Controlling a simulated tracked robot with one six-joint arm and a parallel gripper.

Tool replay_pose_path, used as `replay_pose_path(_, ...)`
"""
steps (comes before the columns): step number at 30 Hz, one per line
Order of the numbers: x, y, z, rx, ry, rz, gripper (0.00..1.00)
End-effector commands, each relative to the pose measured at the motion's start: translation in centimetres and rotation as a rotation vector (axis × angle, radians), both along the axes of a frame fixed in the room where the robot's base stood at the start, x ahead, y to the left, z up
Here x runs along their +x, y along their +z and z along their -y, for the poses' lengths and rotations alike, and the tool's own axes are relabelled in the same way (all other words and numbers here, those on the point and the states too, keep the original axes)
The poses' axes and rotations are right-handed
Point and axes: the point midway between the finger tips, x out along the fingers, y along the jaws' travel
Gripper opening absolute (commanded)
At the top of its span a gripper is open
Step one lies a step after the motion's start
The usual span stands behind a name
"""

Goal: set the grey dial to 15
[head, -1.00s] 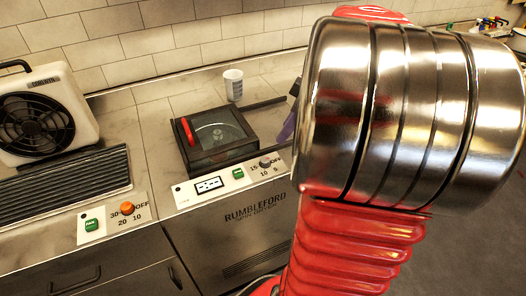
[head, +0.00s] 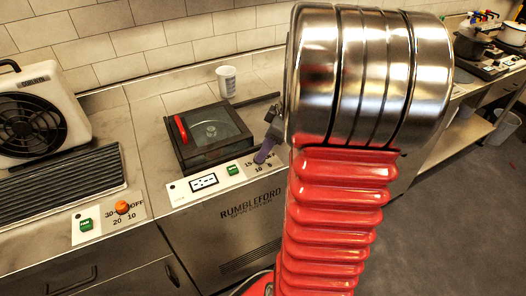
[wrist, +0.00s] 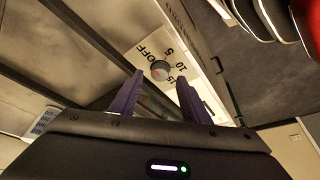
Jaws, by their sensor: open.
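The grey dial (wrist: 160,70) shows in the wrist view on a white panel marked OFF, 5, 10 and 15. A small red mark shows on the dial's lower left side; I cannot tell exactly which setting it points to. My gripper (wrist: 156,95) is open, its two purple fingers apart, with the dial beyond the fingertips and between them in the picture. In the head view my gripper (head: 264,152) is just over the right end of the spin dryer's panel (head: 215,178) and hides the dial. I see no contact with the dial.
The spin dryer (head: 207,137) has a dark lid with a red handle. A white cup (head: 226,82) stands behind it. At left are a fan heater (head: 38,115), a ribbed drainer (head: 60,184) and an orange dial (head: 122,207) on another panel.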

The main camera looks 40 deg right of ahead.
Motion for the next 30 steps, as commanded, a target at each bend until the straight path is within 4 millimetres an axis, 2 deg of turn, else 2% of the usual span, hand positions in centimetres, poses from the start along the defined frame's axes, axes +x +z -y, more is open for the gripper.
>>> replay_pose_path(6, 0.8, -2.2, -0.5, 0.002, 0.001, -0.001, 0.43)
replay_pose_path(17, 0.9, -2.5, -0.5, -0.001, 0.0, 0.0, 0.43)
replay_pose_path(30, 0.9, -2.5, -0.4, 0.0, -0.001, 0.0, 0.12)
